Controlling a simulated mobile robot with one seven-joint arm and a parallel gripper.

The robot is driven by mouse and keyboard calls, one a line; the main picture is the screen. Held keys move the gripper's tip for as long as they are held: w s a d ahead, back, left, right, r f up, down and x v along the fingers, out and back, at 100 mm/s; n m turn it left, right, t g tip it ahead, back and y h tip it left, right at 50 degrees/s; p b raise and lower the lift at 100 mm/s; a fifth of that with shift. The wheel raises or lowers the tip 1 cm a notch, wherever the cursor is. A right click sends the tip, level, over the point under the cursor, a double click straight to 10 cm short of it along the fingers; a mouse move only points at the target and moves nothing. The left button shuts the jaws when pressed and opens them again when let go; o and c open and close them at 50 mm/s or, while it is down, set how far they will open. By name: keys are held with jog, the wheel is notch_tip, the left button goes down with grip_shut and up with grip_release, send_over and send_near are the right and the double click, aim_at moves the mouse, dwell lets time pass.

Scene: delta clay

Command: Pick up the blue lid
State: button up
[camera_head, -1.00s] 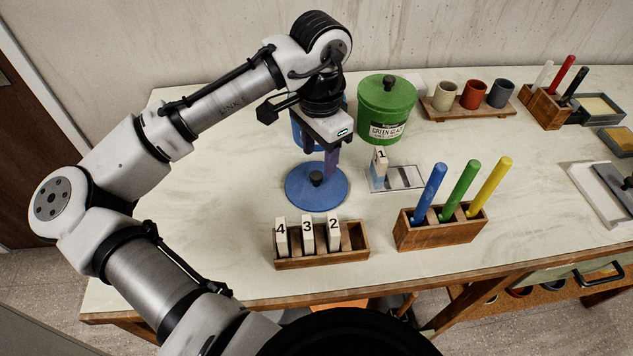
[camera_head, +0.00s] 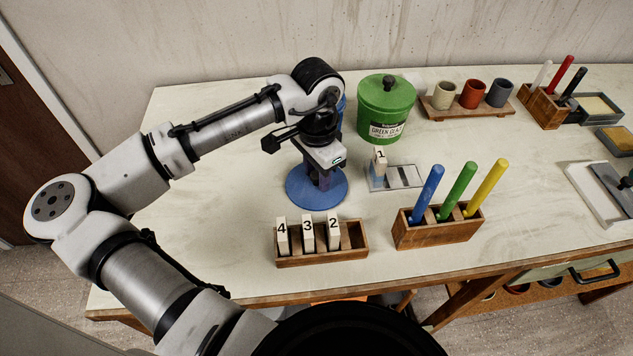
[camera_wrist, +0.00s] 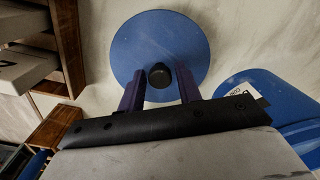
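The blue lid (camera_head: 318,199) is a round disc with a dark knob, lying flat on the table. In the wrist view the lid (camera_wrist: 195,42) shows with its black knob (camera_wrist: 160,75) between the fingertips. My gripper (camera_wrist: 158,85) is open, with one finger on each side of the knob and a gap to each. In the head view my gripper (camera_head: 322,182) is over the lid and hides the knob. A blue canister (camera_wrist: 265,95), with a white label, stands beside the lid; my wrist mostly hides it in the head view.
A green lidded canister (camera_head: 385,110) stands behind, to the right. A wooden rack with numbered blocks (camera_head: 322,258) is in front of the lid. A small tray with block 1 (camera_head: 400,180) and a holder with coloured sticks (camera_head: 438,233) are to the right. Table left of the lid is clear.

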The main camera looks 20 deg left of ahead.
jog(key=c, duration=0.7)
jog(key=shift+o, duration=0.2)
